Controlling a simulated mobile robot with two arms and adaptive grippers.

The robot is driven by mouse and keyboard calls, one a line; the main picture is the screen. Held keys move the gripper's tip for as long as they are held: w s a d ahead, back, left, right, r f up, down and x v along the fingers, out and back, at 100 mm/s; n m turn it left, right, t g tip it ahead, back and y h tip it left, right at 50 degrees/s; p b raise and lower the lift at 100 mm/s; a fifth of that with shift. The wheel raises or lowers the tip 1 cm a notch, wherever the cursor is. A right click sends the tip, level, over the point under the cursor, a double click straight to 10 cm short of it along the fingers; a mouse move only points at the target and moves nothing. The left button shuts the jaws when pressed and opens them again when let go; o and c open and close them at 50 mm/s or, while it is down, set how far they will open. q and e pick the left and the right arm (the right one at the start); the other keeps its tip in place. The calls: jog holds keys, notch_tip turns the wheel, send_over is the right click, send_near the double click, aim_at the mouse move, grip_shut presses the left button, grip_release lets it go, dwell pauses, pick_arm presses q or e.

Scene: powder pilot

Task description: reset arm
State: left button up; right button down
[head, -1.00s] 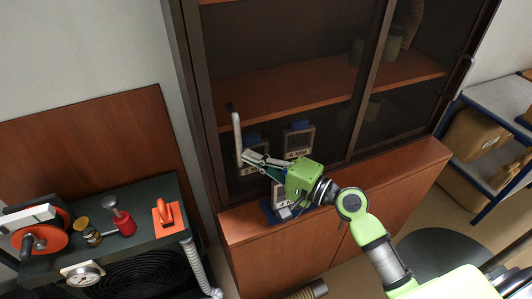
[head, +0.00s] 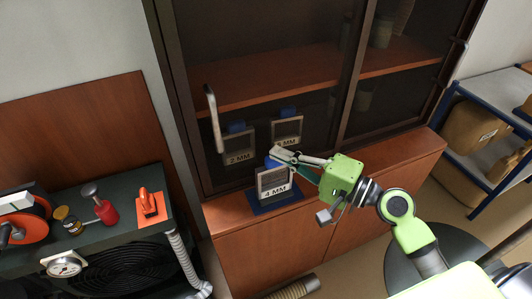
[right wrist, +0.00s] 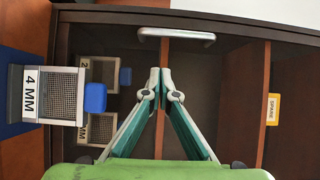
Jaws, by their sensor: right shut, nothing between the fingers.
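My right gripper (head: 275,156) is shut and empty, in front of the cabinet. In the right wrist view its fingertips (right wrist: 160,88) meet with nothing between them. A sieve labelled 4 MM (head: 272,181) stands on a blue base on the cabinet ledge, just below the fingertips. It also shows at the left of the right wrist view (right wrist: 45,95), apart from the fingers. My left gripper is in neither view.
The cabinet's glass door (head: 180,100) has a metal handle (head: 212,117). Behind the glass are a 2 MM sieve (head: 238,147) and another sieve (head: 287,131). A dark bench (head: 110,236) with tools stands left. A shelf rack (head: 492,98) stands right.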

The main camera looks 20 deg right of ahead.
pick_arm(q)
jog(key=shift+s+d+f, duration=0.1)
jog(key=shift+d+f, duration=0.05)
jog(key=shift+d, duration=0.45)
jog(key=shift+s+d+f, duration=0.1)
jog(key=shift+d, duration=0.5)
pick_arm(e)
jog(key=shift+s+d, duration=0.25)
jog(key=shift+s, duration=0.15)
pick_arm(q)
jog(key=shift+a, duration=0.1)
